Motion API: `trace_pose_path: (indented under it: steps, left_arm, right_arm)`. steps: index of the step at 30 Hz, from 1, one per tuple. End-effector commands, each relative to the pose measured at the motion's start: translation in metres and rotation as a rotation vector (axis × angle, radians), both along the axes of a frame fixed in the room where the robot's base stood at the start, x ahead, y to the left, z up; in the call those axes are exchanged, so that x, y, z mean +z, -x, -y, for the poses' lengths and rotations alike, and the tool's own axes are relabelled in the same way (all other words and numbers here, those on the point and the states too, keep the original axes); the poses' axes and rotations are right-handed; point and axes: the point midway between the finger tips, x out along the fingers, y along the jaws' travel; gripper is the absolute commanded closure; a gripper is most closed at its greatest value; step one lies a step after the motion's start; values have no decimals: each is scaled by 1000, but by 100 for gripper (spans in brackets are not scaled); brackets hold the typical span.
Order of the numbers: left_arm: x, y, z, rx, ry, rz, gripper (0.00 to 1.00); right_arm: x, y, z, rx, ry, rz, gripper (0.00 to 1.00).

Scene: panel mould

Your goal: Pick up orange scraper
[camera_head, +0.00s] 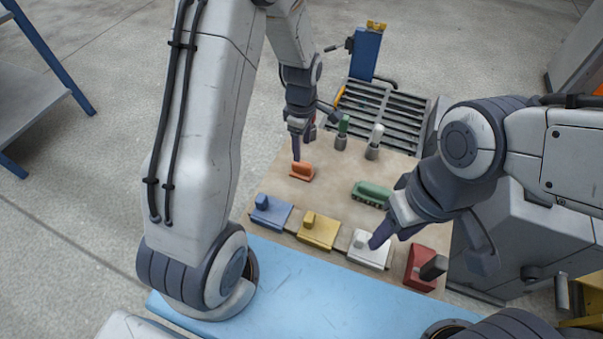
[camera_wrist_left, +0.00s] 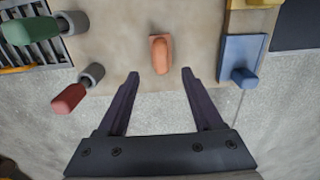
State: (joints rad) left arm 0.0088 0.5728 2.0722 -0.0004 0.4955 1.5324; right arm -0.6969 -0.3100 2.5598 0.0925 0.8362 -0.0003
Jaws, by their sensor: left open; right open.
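The orange scraper (camera_head: 301,171) lies on the tan board (camera_head: 330,170), towards its left side. In the left wrist view the orange scraper (camera_wrist_left: 160,54) sits just beyond and between my fingertips, clear of both. My left gripper (camera_head: 297,145) hangs above and just behind the scraper in the head view. In the left wrist view my left gripper (camera_wrist_left: 160,73) is open and empty, with both fingers visible. My right gripper (camera_head: 378,236) is open above the white block (camera_head: 369,250) at the board's front; its fingers partly overlap in view.
Blue (camera_head: 271,212), yellow (camera_head: 318,231) and red (camera_head: 424,268) blocks line the board's front. A green brush-like tool (camera_head: 371,192) lies right of the scraper. Handled tools stand in grey holders (camera_head: 372,152) at the back, near a slatted rack (camera_head: 385,110).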

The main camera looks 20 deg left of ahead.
Motion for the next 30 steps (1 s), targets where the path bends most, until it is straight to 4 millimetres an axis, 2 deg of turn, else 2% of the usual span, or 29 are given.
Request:
trace_pose_path:
  steps: [1,3,11,19,27,28,30]
  left_arm:
    - [-13,1,0,-1,0,-4,32]
    - [-25,1,0,-2,0,-3,32]
    - [-44,1,1,-4,0,-1,32]
    - [-83,2,1,-4,0,-3,32]
    - [-85,2,1,-4,0,0,32]
    - [-85,2,1,-4,0,0,36]
    - [-85,2,1,-4,0,-1,63]
  right_arm:
    - [-8,0,0,0,0,0,50]
    - [-14,0,0,0,0,0,50]
    - [-26,0,0,0,0,0,50]
    - [-55,0,0,0,0,0,50]
    - [-54,0,0,0,0,0,50]
    - [-54,0,0,0,0,0,50]
    - [-54,0,0,0,0,0,50]
